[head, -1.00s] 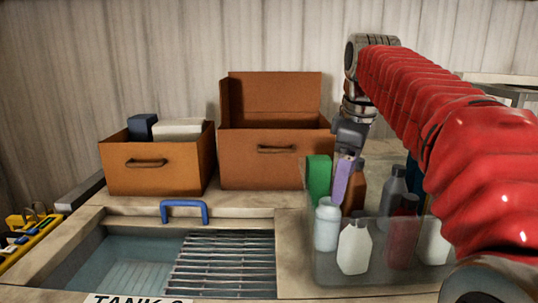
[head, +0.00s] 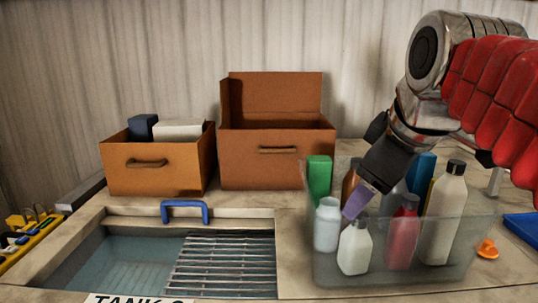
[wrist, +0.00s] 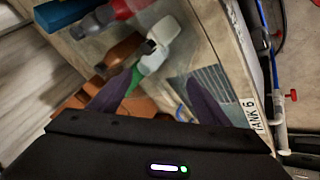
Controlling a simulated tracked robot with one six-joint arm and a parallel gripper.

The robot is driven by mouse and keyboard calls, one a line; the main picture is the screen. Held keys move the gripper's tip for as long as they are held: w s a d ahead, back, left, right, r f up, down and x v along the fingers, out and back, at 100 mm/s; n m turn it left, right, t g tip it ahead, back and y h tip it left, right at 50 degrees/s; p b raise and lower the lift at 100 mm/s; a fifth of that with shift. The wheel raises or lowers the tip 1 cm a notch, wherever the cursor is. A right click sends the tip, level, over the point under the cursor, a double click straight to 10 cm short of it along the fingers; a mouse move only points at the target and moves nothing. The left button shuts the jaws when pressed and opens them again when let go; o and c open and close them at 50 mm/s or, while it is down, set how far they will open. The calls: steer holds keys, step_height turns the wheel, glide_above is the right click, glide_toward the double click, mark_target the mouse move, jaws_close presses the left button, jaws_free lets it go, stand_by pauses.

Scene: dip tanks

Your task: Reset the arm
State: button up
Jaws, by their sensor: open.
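My gripper (head: 357,202) has a dark body and purple fingers. In the head view it hangs tilted down and to the left over the clear tub (head: 465,240) of bottles, with its fingers in front of some of them. In the wrist view its two purple fingers (wrist: 158,97) stand well apart with nothing held between them. From the head view I cannot tell whether the fingers touch a bottle. My red-sleeved arm comes in from the right.
The tub holds a white bottle (head: 354,248), a red bottle (head: 402,235), a tall cream bottle (head: 445,215) and others. Two brown boxes (head: 155,170) (head: 275,160) stand behind. The tank (head: 105,258) with a blue handle (head: 184,207) is at left. An orange piece (head: 487,249) lies right of the tub.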

steer(key=s+f+m, duration=0.4)
steer(key=s+f, duration=0.2)
steer(key=f, duration=0.7)
steer(key=s+f+m+g, duration=0.1)
steer(key=s+f+m, duration=0.4)
steer(key=f, duration=0.8)
steer(key=shift+s+a+f+g, duration=0.15)
steer(key=shift+s+a+g, duration=0.2)
steer(key=shift+a, duration=0.1)
